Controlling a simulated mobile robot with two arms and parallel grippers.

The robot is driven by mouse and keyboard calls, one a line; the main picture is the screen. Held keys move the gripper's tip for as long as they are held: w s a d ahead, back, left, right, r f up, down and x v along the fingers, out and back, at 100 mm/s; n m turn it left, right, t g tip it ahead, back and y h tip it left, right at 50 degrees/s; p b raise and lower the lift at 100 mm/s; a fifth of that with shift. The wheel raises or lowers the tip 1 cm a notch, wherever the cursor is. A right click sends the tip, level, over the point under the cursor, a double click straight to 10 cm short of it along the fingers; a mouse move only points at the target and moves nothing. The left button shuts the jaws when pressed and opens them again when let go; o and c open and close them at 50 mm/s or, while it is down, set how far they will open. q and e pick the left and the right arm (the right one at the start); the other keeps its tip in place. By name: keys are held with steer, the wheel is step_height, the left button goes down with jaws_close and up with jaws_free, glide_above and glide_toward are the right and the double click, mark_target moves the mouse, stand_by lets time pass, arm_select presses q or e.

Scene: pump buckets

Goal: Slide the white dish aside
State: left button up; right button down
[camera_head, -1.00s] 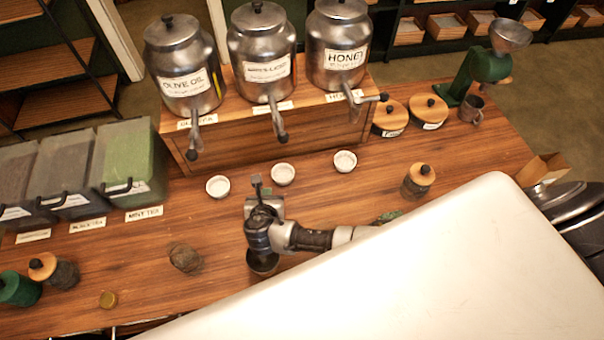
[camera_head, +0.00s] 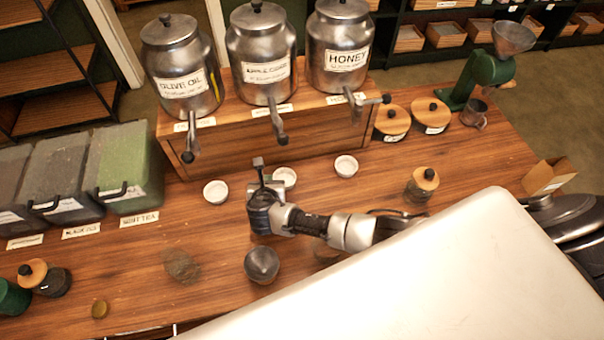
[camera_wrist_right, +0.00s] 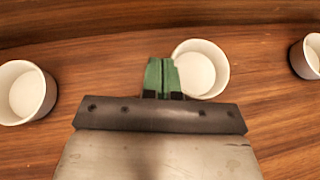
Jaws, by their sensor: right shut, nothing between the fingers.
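Three small white dishes stand in a row on the wooden counter below the dispensers: a left one (camera_head: 216,192), a middle one (camera_head: 288,176) and a right one (camera_head: 346,166). My right gripper (camera_head: 270,186) is at the near left side of the middle dish and partly covers it in the head view. In the right wrist view the shut green fingers (camera_wrist_right: 162,76) hold nothing and overlap the left rim of the middle dish (camera_wrist_right: 204,68). I cannot tell whether they touch it. The left dish (camera_wrist_right: 24,94) and right dish (camera_wrist_right: 313,54) stand apart from the fingers. My left gripper is not in view.
A wooden stand (camera_head: 250,138) with three metal dispensers rises behind the dishes. A jar with a wooden lid (camera_head: 422,186) stands right. Counter between the middle and right dishes is clear.

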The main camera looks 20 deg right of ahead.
mark_target(297, 184)
steer(key=shift+s+d+r+p, duration=0.1)
steer(key=shift+s+d+p, duration=0.25)
steer(key=shift+d, duration=0.75)
steer(key=shift+s+d+f+p, duration=0.1)
steer(key=shift+d+p, duration=0.4)
steer(key=shift+d, duration=0.6)
steer(key=shift+s+d+r+p, duration=0.1)
steer(key=shift+s+d+p, duration=0.25)
steer(key=shift+d, duration=1.35)
steer(key=shift+d, duration=0.1)
